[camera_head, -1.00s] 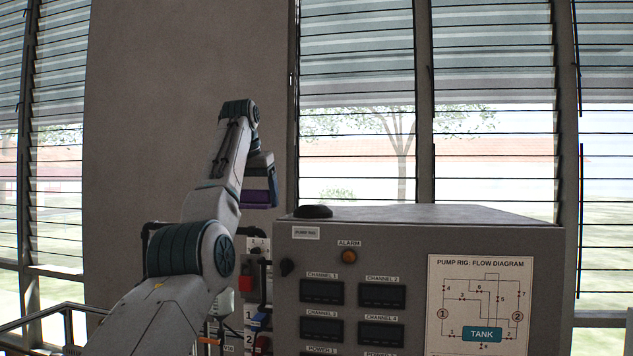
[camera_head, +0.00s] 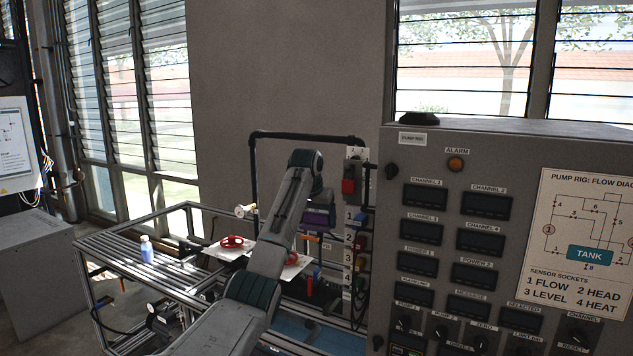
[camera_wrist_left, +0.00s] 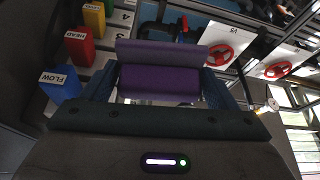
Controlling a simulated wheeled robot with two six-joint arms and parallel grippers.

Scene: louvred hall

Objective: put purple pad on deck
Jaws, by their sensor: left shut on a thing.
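My left gripper (camera_head: 316,214) is shut on the purple pad (camera_head: 319,219), left of the grey pump rig panel. In the left wrist view the purple pad (camera_wrist_left: 160,80) lies between the two blue fingers of my left gripper (camera_wrist_left: 160,88), with a greyer band along its far edge. A slatted metal deck (camera_head: 125,247) is on a frame at the left, apart from the pad. My forearm hides part of the frame and what lies behind it. My right gripper is not in view.
Red valve wheels (camera_head: 232,242) on white plates are behind my arm. The pump rig panel (camera_head: 450,150) blocks the right. Blue, red, green and yellow labelled blocks show beside the pad in the wrist view.

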